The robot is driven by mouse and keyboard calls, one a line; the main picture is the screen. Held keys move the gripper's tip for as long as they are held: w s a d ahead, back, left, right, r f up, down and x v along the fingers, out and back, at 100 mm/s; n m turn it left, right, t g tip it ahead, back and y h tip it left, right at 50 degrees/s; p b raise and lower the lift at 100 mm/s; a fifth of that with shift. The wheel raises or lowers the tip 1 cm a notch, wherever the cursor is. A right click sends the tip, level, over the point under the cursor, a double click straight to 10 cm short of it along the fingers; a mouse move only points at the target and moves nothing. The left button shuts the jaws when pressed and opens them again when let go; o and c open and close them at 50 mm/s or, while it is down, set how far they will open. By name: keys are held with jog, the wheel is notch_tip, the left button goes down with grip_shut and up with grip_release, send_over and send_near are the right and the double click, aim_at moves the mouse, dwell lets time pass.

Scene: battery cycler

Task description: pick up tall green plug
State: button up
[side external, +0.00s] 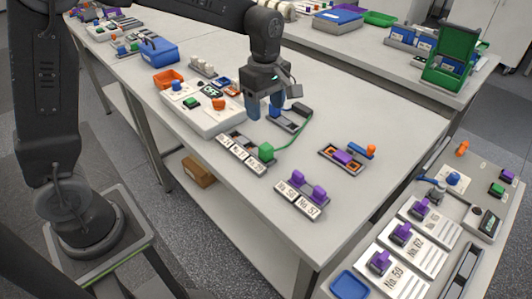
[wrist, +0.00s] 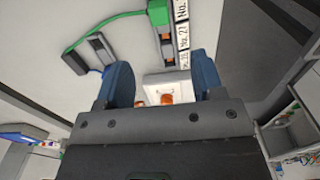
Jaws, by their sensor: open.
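The tall green plug (side external: 266,152) stands at the right end of a labelled socket strip (side external: 241,147) on the table. A green cable runs from it towards a dark grey holder (side external: 290,119). My gripper (side external: 263,112) points down with its blue fingers open and empty, behind the strip and apart from the plug. In the wrist view, the green plug (wrist: 158,12) is at the top edge, partly cut off, beyond the open fingers of my gripper (wrist: 163,76).
A white control box (side external: 202,114) with buttons stands left of my gripper. A labelled strip with purple plugs (side external: 308,190) sits at the front right. A holder with purple and orange parts (side external: 346,157) lies further right. The table between them is clear.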

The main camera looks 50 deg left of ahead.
aim_at(266, 146)
notch_tip(266, 146, down, 14)
jog(key=shift+r, duration=0.1)
dwell(0.5)
jog(key=shift+c, duration=0.2)
jog(key=c, duration=1)
jog(key=shift+o, duration=0.2)
jog(key=shift+r, duration=0.1)
